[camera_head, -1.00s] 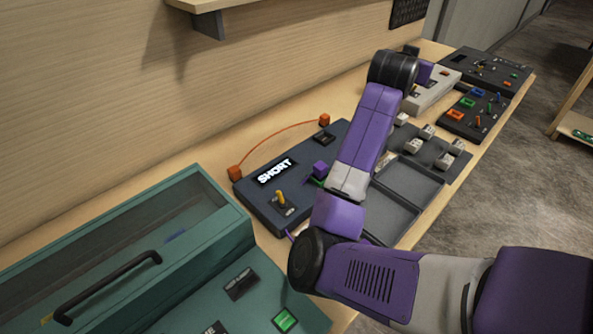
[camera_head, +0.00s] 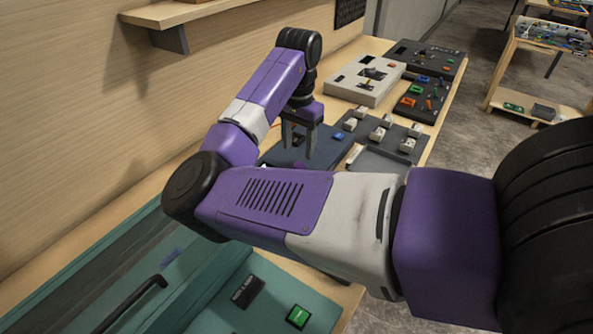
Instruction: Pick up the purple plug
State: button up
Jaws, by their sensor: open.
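My gripper (camera_head: 299,147) points down over the dark blue console (camera_head: 326,152), with its two fingers apart and nothing seen between them. A small purple patch (camera_head: 300,164) shows just below the fingers, at the upper edge of my forearm. It looks like the top of the purple plug, but most of it is hidden behind my arm. I cannot tell how high the fingers are above it. The console's left part is also hidden by my arm.
A grey tray (camera_head: 382,163) and several white blocks lie right of the console. A light grey box (camera_head: 366,80) and dark panels stand farther back. A teal cabinet with a black handle (camera_head: 135,303) fills the lower left. A wall shelf (camera_head: 185,14) hangs above.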

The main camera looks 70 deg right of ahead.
aim_at(300, 164)
jog(key=shift+d+f+p, duration=0.1)
jog(key=shift+f+p, duration=0.7)
jog(key=shift+f, duration=2.35)
jog(key=shift+s, duration=0.1)
grip_shut()
